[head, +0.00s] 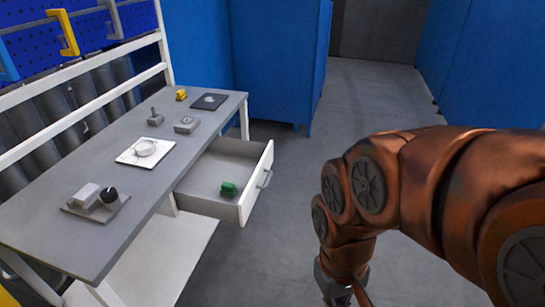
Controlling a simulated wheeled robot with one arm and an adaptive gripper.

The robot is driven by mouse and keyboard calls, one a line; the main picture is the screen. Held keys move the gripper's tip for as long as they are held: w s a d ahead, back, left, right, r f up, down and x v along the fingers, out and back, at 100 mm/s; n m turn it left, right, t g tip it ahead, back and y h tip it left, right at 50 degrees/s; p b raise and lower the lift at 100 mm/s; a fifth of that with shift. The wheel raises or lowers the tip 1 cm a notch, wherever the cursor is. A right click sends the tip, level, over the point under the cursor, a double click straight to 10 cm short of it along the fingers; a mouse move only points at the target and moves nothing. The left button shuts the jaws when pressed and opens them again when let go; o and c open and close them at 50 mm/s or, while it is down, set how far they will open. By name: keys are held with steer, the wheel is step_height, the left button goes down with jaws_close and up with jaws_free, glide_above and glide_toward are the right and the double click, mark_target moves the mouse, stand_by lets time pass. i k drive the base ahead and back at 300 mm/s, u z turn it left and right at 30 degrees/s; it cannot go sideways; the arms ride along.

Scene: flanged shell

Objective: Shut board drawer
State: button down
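The board drawer (246,208) is a white drawer under the right part of the grey workbench top. It is pulled well out, and its inside shows. A small green block-like object (228,189) lies in it, near the front panel. A metal handle (265,179) is on the drawer's outer face. My gripper is only partly in view at the bottom edge (342,294), below my copper-coloured arm. It is to the right of the drawer and apart from it. Its fingertips are cut off by the picture's edge.
The workbench (60,234) carries a white plate with a round part (145,150), grey fixtures (187,124), a dark knob on a base (108,197) and a small yellow item (181,95). A blue cabinet (278,60) stands behind. The grey floor (340,120) right of the drawer is clear.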

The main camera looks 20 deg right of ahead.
mark_target(246, 165)
steer(key=u, duration=0.4)
steer(key=i, duration=1.15)
steer(key=z, duration=0.1)
